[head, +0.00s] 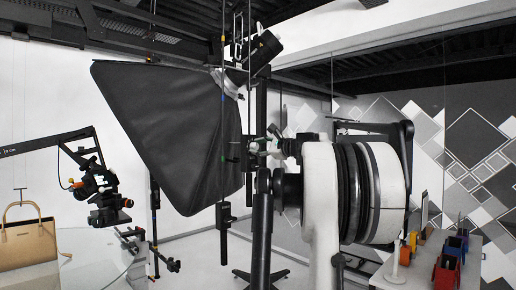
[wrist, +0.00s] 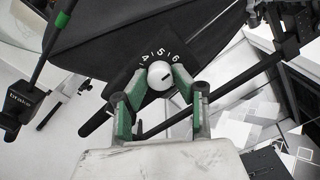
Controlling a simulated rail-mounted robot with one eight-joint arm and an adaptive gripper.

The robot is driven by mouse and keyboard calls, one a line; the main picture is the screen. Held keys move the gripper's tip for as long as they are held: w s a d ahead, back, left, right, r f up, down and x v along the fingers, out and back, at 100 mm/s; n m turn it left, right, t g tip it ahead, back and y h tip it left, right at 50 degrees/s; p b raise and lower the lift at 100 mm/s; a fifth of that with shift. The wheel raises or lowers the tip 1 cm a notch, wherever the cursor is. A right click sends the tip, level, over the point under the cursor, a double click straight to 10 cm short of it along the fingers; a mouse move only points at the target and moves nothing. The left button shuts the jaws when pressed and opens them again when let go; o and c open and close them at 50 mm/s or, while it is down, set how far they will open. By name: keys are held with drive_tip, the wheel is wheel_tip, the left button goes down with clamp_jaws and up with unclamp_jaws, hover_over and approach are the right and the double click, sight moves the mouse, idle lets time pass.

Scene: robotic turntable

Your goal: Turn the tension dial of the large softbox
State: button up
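The large black softbox (head: 170,125) hangs tilted in the middle left of the head view, and its dark fabric fills the top of the wrist view (wrist: 105,25). The tension dial (wrist: 159,70) is a round white knob with a dark mark on a black plate. White numerals 4, 5 and 6 show on its far side. My gripper (wrist: 162,85) has its two green-padded fingers on either side of the dial, very close to it. I cannot tell whether both pads touch it. In the head view the dial cannot be made out.
A black lever marked "brake" (wrist: 20,102) hangs at the left of the wrist view. A camera on a boom (head: 100,195) and a tan handbag (head: 28,243) stand at left. A table with coloured bins (head: 447,265) is at right. Thin stands and poles surround the softbox.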

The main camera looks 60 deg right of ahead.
clamp_jaws()
drive_tip(key=shift+n, duration=0.4)
drive_tip(key=n, duration=0.3)
drive_tip(key=shift+n, duration=0.4)
drive_tip(key=n, duration=0.4)
drive_tip(key=shift+p, duration=0.35)
drive_tip(key=shift+n, duration=0.3)
drive_tip(key=o, duration=1)
unclamp_jaws()
